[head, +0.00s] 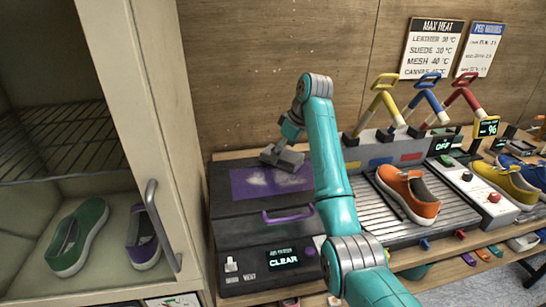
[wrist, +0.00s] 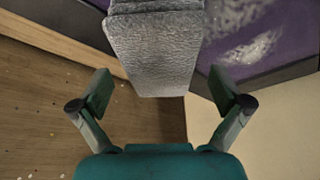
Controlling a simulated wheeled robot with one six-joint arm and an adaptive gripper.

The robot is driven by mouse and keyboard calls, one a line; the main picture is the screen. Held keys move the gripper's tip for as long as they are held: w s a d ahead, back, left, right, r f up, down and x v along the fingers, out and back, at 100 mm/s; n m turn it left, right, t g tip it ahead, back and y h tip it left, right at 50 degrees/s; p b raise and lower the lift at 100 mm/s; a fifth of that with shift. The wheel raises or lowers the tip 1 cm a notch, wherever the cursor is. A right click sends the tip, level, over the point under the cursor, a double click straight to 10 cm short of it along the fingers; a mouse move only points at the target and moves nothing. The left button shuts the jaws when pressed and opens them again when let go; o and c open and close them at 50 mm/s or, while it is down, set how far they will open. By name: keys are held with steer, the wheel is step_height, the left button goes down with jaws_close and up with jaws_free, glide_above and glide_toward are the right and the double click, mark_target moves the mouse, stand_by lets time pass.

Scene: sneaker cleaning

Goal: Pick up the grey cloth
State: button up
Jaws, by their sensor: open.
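My gripper (wrist: 161,84) is open, with one teal finger on each side of the cloth's end. I see a gap on both sides and no clear contact. In the head view my gripper (head: 290,130) is small, right by the cloth, and partly hidden by my arm.
The purple panel (head: 240,185) has whitish smears. A purple handle (head: 288,216) and a "CLEAR" display (head: 284,258) are on the machine's front. The wooden wall (head: 240,70) stands close behind. An orange sneaker (head: 408,194) sits on the ribbed tray to the right. A cabinet (head: 165,110) stands left.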

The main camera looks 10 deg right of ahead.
steer(key=shift+w+a+f, duration=0.1)
steer(key=shift+w+f, duration=0.1)
steer(key=shift+f, duration=0.45)
steer(key=shift+a, duration=0.1)
steer(key=c, duration=1.2)
